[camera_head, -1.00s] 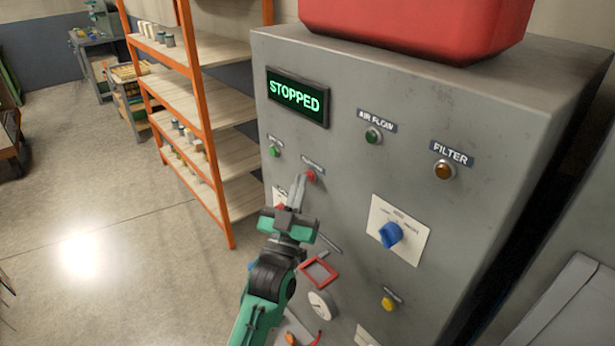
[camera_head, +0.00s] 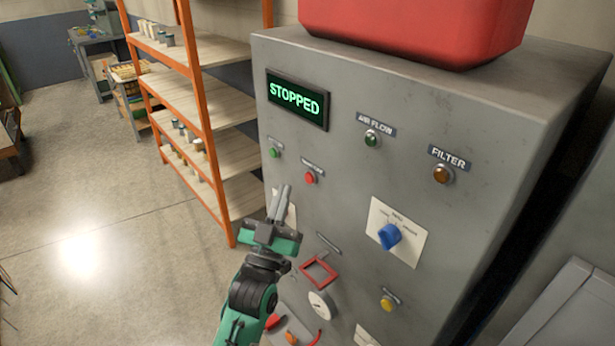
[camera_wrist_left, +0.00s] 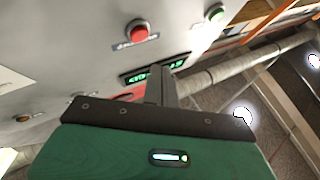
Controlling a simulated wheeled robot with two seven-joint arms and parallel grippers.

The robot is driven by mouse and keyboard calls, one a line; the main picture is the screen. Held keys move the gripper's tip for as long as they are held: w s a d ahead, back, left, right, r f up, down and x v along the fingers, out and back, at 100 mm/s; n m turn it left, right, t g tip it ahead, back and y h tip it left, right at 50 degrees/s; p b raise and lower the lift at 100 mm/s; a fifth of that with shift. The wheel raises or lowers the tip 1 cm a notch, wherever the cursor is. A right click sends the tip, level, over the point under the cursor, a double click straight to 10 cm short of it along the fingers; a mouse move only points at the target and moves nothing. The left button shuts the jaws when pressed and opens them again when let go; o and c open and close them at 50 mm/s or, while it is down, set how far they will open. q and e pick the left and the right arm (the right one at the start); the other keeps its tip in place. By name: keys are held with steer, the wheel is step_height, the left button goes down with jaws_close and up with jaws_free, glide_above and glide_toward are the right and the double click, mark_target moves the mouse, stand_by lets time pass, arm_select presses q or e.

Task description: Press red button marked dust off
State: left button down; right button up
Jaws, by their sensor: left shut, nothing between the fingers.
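The red button (camera_head: 310,178) sits on the front of the grey cabinet (camera_head: 345,150), below the screen (camera_head: 298,99) that reads STOPPED. A small dark label is above the button, too small to read. My left gripper (camera_head: 283,190) is shut and empty, below and left of the red button and apart from it. In the left wrist view the red button (camera_wrist_left: 138,31) is beyond the shut fingers (camera_wrist_left: 161,84), up and to the left of them. My right gripper is not in view.
A green button (camera_head: 275,152) is left of the red one. A blue knob (camera_head: 390,236), a red square frame (camera_head: 318,271), a dial (camera_head: 320,304) and a yellow button (camera_head: 387,303) are lower on the panel. An orange shelf rack (camera_head: 205,120) stands left of the cabinet.

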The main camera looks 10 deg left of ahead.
arm_select(q)
steer(key=shift+s+a, duration=0.65)
steer(key=shift+s, duration=0.25)
